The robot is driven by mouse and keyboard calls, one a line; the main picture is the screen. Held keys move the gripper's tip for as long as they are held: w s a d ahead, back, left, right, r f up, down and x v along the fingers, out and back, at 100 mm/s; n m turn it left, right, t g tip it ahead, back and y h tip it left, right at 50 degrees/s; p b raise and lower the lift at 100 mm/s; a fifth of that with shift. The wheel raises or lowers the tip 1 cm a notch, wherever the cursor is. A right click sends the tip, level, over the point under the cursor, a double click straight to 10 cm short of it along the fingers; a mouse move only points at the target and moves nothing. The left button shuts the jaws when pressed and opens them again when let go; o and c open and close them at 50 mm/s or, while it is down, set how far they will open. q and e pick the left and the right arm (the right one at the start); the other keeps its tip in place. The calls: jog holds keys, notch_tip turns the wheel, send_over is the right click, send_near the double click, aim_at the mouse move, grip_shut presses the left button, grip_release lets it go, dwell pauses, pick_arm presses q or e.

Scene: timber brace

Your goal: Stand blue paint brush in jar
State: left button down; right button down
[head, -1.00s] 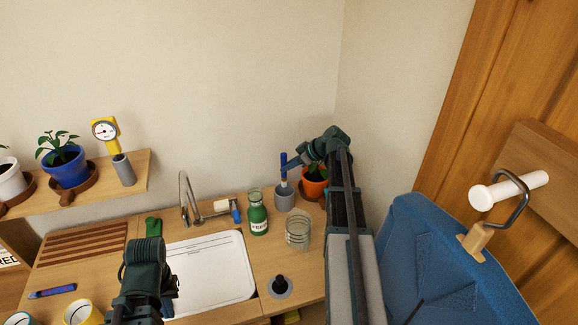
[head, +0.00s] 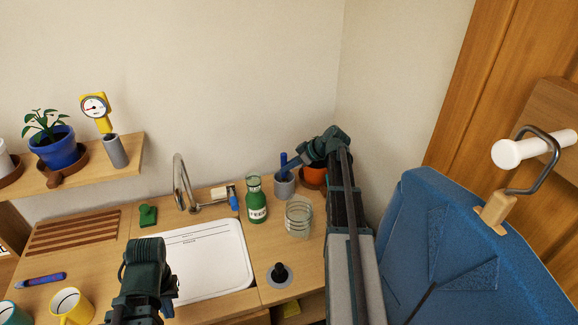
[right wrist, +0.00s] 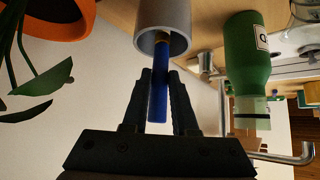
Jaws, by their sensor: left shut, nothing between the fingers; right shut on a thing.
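The blue paint brush (head: 284,160) is upright, its lower end inside the mouth of the grey jar (head: 285,187) near the back wall. My right gripper (head: 291,168) is shut on the brush handle just above the rim. The right wrist view shows the fingers (right wrist: 160,98) on either side of the blue handle (right wrist: 158,82), with the lower end going into the grey jar (right wrist: 164,20). Whether it touches the bottom is hidden. My left gripper (head: 167,298) is shut and empty in front of the white sink board.
A green bottle (head: 256,203) and a clear glass jar (head: 298,220) stand left and in front of the grey jar. An orange plant pot (head: 314,176) is close on its right. A faucet (head: 181,180) and blue chair (head: 450,240) are nearby.

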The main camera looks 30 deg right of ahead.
jog(key=c, duration=0.6)
grip_release()
pick_arm(q)
notch_tip(320, 180, up, 5)
jog(key=p, duration=0.5)
jog(key=shift+r, duration=0.15)
pick_arm(e)
jog(key=v, duration=0.7)
jog(key=shift+s+d+r, duration=0.1)
jog(key=shift+s+r, duration=0.05)
